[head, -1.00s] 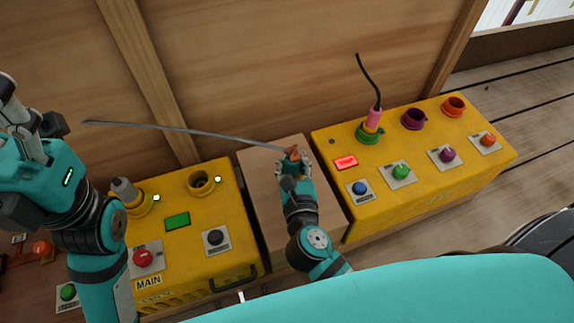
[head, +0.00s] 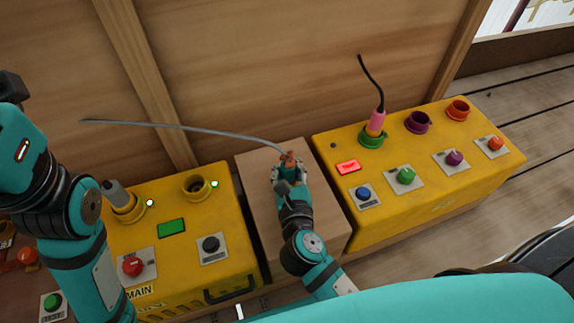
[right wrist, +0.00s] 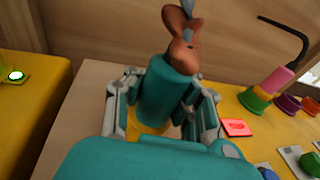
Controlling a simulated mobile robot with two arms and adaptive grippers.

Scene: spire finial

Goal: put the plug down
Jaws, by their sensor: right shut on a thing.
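The plug (right wrist: 168,90) is a teal cylinder with a yellow lower end and a brown-orange top, from which a grey cable runs. My right gripper (head: 290,172) is shut around its teal body and holds it roughly upright over the wooden block (head: 262,205) between the two yellow boxes. In the right wrist view the fingers (right wrist: 163,112) stand on either side of the plug. Whether its lower end touches the block is hidden by the gripper. My left arm is at the left edge of the head view; its fingertips are out of the picture.
The left yellow box (head: 190,265) has a grey plug (head: 118,198) in one socket and an empty socket (head: 196,185). The right yellow box (head: 440,190) has a pink plug (head: 376,124) in its green socket, empty purple and orange sockets, and a red-lit display (head: 348,167). A wooden wall stands behind.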

